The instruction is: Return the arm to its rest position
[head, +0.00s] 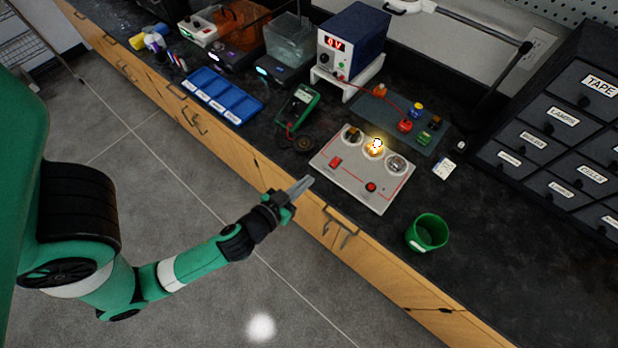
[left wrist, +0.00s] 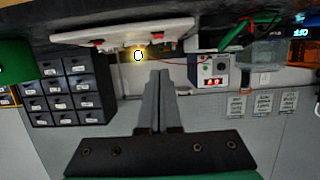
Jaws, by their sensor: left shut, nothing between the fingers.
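My left arm comes in from the left in the head view, over the floor in front of the bench. Its gripper (head: 300,187) is at the bench's front edge, just left of the white circuit board (head: 345,190). In the left wrist view the two fingers (left wrist: 159,82) lie together, shut with nothing between them. The board lies flat on the dark bench top and carries a glowing bulb (head: 375,145). The bulb's glow also shows in the left wrist view (left wrist: 138,55). My right gripper is in neither view.
A green cup (head: 427,232) stands right of the board. A multimeter (head: 298,106), blue tray (head: 222,95), power supply (head: 352,48) and dark mat (head: 382,107) with parts lie behind and left. A labelled drawer cabinet (head: 560,130) stands at right. The floor in front is clear.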

